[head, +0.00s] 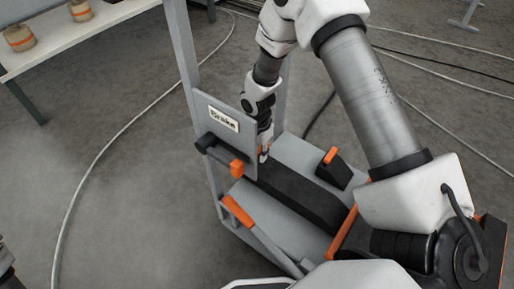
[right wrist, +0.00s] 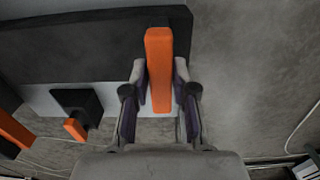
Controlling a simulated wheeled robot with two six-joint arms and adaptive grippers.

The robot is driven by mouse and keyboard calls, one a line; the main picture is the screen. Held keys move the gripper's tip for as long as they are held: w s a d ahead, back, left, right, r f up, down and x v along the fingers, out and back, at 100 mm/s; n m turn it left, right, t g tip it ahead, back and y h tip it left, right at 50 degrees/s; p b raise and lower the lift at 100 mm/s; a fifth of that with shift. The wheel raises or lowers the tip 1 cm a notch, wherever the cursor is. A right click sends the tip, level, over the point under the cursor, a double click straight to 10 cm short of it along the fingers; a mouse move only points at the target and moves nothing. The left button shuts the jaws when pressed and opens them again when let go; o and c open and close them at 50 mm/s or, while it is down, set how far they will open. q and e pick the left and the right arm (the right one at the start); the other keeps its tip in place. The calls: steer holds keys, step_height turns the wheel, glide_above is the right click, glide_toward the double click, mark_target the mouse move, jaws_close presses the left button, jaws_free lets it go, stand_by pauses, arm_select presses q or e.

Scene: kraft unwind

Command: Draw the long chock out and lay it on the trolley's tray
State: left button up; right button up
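The long chock (head: 302,197) is a long dark bar lying on a grey stand. In the right wrist view the dark bar (right wrist: 70,50) has an upright orange handle (right wrist: 159,70) at its right end. My right gripper (head: 264,152) is at the chock's far end, beside the sign plate. Its fingers (right wrist: 160,95) stand on both sides of the orange handle, with narrow gaps showing. In the head view the plate and arm partly hide this spot. I cannot pick out the trolley's tray with certainty.
A plate marked "Brake" (head: 220,122) stands on the frame, with an orange-ended lever (head: 236,168) sticking out. A short black block with an orange handle (head: 334,172) sits beside the chock. A table (head: 75,38) with brown rolls is at upper left. Cables cross the floor.

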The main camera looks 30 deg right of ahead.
steer(key=shift+o, duration=1.1)
step_height(320, 180, up, 12)
